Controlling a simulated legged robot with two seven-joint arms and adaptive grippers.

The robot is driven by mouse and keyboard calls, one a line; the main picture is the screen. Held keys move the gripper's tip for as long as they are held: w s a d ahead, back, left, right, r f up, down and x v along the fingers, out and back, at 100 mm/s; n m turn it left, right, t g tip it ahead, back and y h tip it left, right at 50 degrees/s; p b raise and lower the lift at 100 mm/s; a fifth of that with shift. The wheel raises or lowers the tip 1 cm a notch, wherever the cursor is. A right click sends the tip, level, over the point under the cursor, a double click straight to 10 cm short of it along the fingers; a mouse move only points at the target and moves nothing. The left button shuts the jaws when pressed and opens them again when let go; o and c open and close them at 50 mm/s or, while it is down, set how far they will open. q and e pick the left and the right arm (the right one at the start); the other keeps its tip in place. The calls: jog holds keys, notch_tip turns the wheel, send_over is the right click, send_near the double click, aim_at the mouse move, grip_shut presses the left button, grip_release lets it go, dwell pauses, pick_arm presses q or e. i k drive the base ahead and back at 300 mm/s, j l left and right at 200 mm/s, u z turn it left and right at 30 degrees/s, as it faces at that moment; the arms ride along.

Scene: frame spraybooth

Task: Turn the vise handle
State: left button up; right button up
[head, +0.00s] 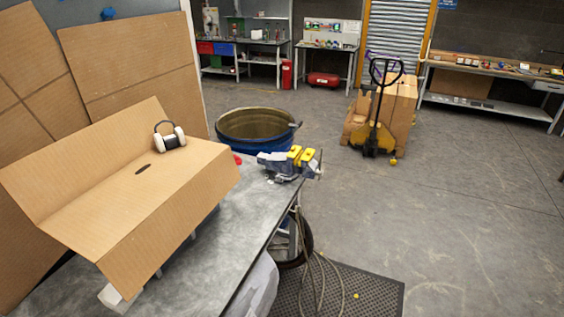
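The vise (276,161) is grey-blue with yellow jaw parts. It sits at the far right corner of the grey metal workbench (227,262). Its jaws stick out past the bench edge towards the right. A thin part at the right end of the vise may be its handle, but it is too small to tell. Neither of my grippers is in view.
A cardboard sheet (120,208) with white headphones (170,138) covers much of the bench. A blue barrel (228,138) stands behind the vise. Hoses (322,283) hang by a black floor mat (375,294). A pallet jack (376,138) stands farther back. Floor at right is clear.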

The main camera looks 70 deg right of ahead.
aim_at(319, 172)
jog(key=k+j+z, duration=0.1)
jog(key=z, duration=2.5)
jog(key=u, duration=0.5)
jog(key=k+l+u, duration=0.1)
jog(key=u, duration=0.9)
jog(key=k+u, duration=0.1)
jog(key=u, duration=0.4)
jog(key=i+l+z, duration=0.1)
jog(key=l+z, duration=0.2)
jog(key=z, duration=0.15)
jog(key=i+l+z, duration=0.2)
jog(key=z, duration=0.2)
jog(key=l, duration=0.1)
